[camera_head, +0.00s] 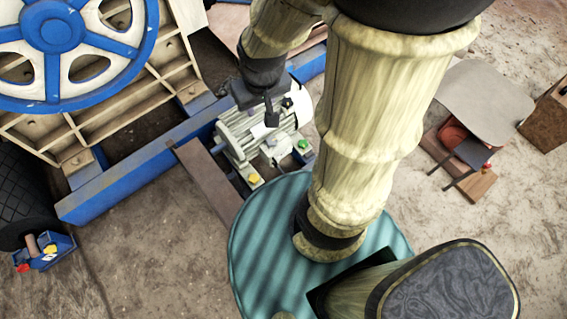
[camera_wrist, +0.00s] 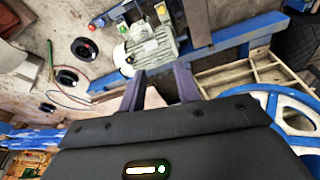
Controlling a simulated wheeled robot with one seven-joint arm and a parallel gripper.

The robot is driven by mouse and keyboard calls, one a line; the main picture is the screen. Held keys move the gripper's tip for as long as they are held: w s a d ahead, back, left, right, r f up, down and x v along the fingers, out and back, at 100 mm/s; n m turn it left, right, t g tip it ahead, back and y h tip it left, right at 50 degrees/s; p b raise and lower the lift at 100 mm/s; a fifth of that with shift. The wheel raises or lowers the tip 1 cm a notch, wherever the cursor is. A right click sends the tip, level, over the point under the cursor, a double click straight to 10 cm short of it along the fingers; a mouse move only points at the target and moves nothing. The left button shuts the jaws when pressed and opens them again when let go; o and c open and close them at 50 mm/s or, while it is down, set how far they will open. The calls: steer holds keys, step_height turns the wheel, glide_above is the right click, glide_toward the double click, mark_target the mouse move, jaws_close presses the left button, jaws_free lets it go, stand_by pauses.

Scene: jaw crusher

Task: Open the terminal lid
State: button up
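The grey-white finned motor (camera_head: 245,133) sits beside the blue beam in the head view. It also shows in the wrist view (camera_wrist: 150,45), beyond my fingertips, with a paler box-like part on its body. I cannot clearly make out the terminal lid or whether it is open. My gripper (camera_head: 270,112) hangs over the motor in the head view and hides part of it. In the wrist view my gripper (camera_wrist: 158,80) has its two fingers well apart, with nothing between them.
Blue beams (camera_head: 150,172) and a blue flywheel (camera_head: 55,35) lie left of the motor. Small boxes with a yellow button (camera_head: 254,179) and a green button (camera_head: 303,145) stand close by. A grey-topped stool (camera_head: 490,100) is at right. Cables and black rings (camera_wrist: 67,76) lie on the floor.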

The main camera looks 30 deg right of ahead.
steer(key=shift+d, duration=0.2)
steer(key=n+g+b, duration=0.3)
steer(key=n+b, duration=0.1)
steer(key=b, duration=3.5)
glide_above(276, 162)
step_height(276, 162, down, 60)
steer(key=shift+d+p, duration=0.1)
steer(key=shift+p, duration=0.2)
steer(key=shift+f, duration=0.1)
step_height(276, 162, down, 17)
steer(key=b, duration=0.7)
steer(key=shift+f, duration=0.15)
